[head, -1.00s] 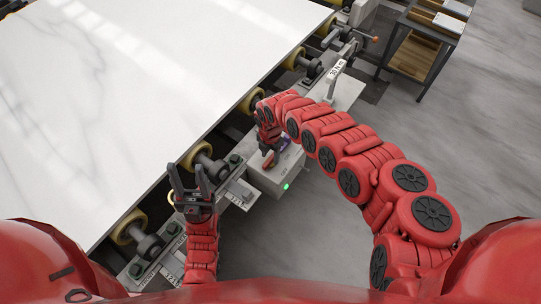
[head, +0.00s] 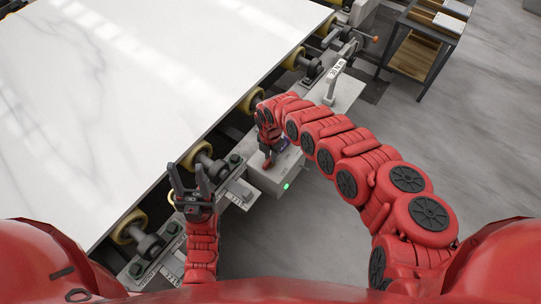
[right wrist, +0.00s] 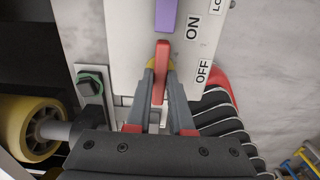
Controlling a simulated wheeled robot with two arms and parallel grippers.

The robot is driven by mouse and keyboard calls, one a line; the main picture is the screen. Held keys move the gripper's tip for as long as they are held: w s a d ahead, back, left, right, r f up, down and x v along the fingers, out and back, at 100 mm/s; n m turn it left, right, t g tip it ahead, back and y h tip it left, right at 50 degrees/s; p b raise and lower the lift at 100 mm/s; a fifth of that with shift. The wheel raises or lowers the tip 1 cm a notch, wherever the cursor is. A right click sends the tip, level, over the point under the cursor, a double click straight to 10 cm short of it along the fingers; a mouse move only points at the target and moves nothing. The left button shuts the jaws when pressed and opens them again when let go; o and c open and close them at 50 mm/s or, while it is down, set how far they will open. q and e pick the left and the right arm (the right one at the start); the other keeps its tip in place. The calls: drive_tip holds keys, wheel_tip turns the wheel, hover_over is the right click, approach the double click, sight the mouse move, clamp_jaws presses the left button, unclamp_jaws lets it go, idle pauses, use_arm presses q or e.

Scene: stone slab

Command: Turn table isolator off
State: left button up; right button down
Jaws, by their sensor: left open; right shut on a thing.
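The isolator is a pale grey box (head: 274,181) beside the slab table in the head view, with a green light on its near side. In the right wrist view its light face (right wrist: 128,30) carries ON and OFF labels. A red lever (right wrist: 161,52) stands between my right fingertips, roughly level with the OFF label. A purple part (right wrist: 166,14) lies just beyond it, near ON. My right gripper (right wrist: 161,78) is shut on the red lever; it also shows over the box in the head view (head: 267,146). My left gripper (head: 192,183) is open and empty by the table edge.
A large white stone slab (head: 120,90) lies on yellow rollers (head: 197,157) at left. A grey lever (head: 335,84) stands on the frame beyond the box. A dark shelf cart (head: 415,55) is at upper right. Floor at right is clear.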

drive_tip(key=m+b, duration=0.1)
drive_tip(key=m, duration=0.2)
drive_tip(key=shift+s+f+m, duration=0.1)
drive_tip(key=shift+m, duration=0.3)
drive_tip(key=m, duration=0.2)
drive_tip(key=shift+m, duration=0.3)
drive_tip(key=m, duration=0.2)
drive_tip(key=shift+m, duration=0.4)
drive_tip(key=m, duration=0.4)
drive_tip(key=shift+m+b, duration=0.3)
drive_tip(key=shift+b, duration=0.1)
drive_tip(key=shift+m, duration=2.1)
